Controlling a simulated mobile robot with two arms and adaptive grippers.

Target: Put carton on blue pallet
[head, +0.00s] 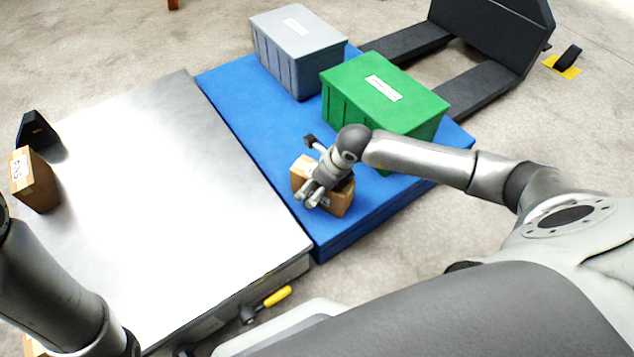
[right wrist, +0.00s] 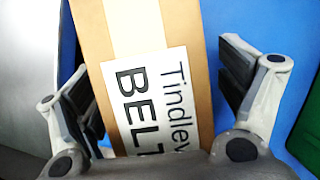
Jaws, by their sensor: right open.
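A brown carton (head: 338,204) with a white label lies on the blue pallet (head: 245,100), near its front edge beside the metal table. My right gripper (head: 312,194) is over this carton and partly hides it. In the right wrist view, the carton (right wrist: 195,25) sits between the open fingers, its label reading "Tindley" and "BELT". A gap shows between the carton and the right-hand finger; contact at the left-hand finger is unclear. Another brown carton (head: 34,182) stands on the table's left side. My left arm enters at lower left, but its gripper is out of view.
A grey bin (head: 297,55) and a green bin (head: 385,95) stand on the pallet's far part. The metal table (head: 170,200) is mostly bare, with a black bracket (head: 38,132) at its far left. Black forks (head: 408,42) lie behind the pallet.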

